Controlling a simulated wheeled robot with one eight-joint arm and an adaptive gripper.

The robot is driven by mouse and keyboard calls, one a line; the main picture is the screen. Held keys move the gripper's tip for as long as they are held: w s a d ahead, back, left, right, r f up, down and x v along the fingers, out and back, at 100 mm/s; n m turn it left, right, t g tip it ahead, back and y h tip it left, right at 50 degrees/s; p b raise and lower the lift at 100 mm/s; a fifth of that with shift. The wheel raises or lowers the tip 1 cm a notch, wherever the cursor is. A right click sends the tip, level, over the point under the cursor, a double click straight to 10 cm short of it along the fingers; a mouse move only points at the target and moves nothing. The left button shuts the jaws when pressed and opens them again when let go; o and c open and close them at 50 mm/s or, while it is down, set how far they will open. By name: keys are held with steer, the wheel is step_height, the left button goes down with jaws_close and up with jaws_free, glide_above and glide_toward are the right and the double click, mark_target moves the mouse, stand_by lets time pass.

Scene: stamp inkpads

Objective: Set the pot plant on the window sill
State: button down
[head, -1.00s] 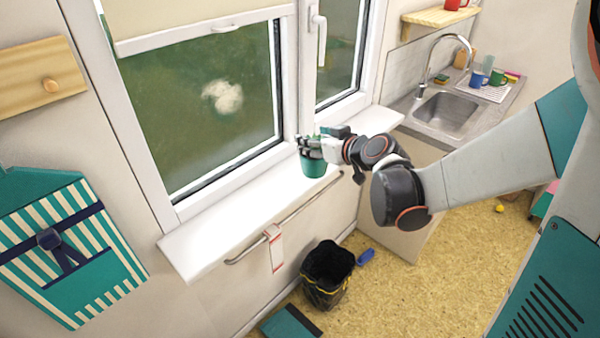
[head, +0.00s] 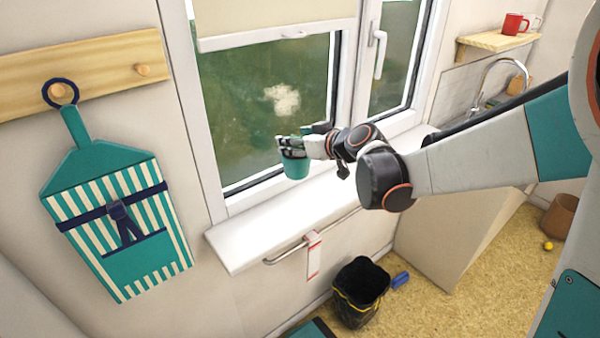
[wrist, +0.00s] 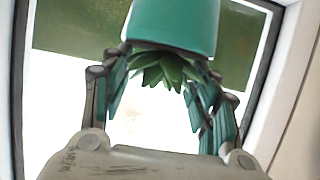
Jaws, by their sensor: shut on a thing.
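The pot plant is a small teal pot (head: 296,168) with green pointed leaves. My gripper (head: 291,146) is shut on it and holds it in front of the window, over the white window sill (head: 240,236). The pot looks upright and seems to be above the sill, though the exact gap is hard to judge. In the wrist view the teal pot (wrist: 172,24) is at the top, with its leaves (wrist: 160,70) between the fingers (wrist: 160,95). In the head view the fingers hide most of the leaves.
The sill is bare on both sides of the pot. The window frame (head: 210,110) and glass stand behind it. A towel rail (head: 290,254) with a red-and-white tag (head: 314,256) runs below the sill. A black bin (head: 358,290) stands on the floor.

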mark_target(297, 173)
step_height(297, 173, down, 10)
steer(key=b, duration=0.3)
steer(key=shift+f, duration=0.25)
steer(key=shift+f+b, duration=0.15)
steer(key=shift+b, duration=0.15)
steer(key=c, duration=0.6)
jaws_free()
